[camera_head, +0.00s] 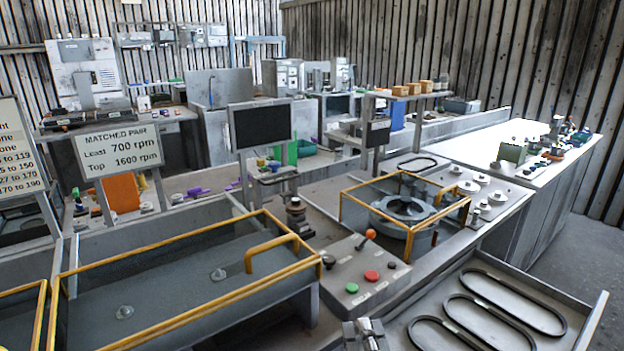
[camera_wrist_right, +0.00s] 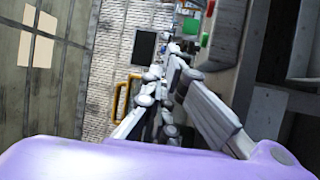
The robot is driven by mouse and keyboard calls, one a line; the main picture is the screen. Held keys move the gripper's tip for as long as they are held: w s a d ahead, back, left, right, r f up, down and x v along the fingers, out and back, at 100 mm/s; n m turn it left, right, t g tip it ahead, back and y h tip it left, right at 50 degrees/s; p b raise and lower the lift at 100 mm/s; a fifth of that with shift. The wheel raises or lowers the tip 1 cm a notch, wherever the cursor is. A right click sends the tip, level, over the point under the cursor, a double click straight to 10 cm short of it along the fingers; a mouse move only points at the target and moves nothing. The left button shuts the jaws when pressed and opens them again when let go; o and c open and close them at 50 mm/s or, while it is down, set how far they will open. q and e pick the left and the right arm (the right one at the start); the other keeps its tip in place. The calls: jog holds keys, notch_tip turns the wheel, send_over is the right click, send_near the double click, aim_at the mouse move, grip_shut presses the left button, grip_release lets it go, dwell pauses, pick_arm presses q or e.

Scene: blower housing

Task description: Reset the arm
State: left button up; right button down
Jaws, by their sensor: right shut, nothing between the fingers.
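My right gripper (camera_head: 366,328) shows at the bottom edge of the head view, in front of the control panel (camera_head: 345,293) and left of the belt tray (camera_head: 400,322). Only its grey finger end is in frame there. In the right wrist view its fingers (camera_wrist_right: 168,62) come together, with nothing held between them. The gripper appears apart from the panel, though its exact height is hard to tell. My left gripper is in neither view.
The panel has an orange-topped lever (camera_head: 369,234), a green button (camera_head: 352,287) and a red button (camera_head: 371,275). Black belts (camera_head: 490,320) lie in the tray. A yellow-framed guard (camera_head: 180,238) stands left. A yellow-edged box surrounds a blower housing (camera_head: 403,211). Floor is clear at far right.

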jog(key=s+d+f+m+g+h+p, duration=0.1)
jog(key=s+d+f+m+g, duration=0.25)
jog(key=f+m, duration=0.45)
jog(key=s+d+f+m+g+h+p, duration=0.1)
jog(key=s+d+f+m+g+p, duration=0.25)
jog(key=f, duration=0.65)
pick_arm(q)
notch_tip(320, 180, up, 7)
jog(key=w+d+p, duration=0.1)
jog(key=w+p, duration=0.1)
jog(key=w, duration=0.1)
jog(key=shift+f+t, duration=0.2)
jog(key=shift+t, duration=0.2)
pick_arm(e)
jog(key=s+d+f+m+g, duration=0.1)
jog(key=s+f, duration=0.4)
jog(key=s, duration=0.6)
jog(key=s+d+f+m+g, duration=0.2)
jog(key=s+f+m, duration=0.3)
jog(key=s, duration=0.6)
jog(key=shift+s+d+g+h, duration=0.2)
jog(key=shift+g+h, duration=0.2)
jog(key=shift+g, duration=0.4)
jog(key=shift+m, duration=0.25)
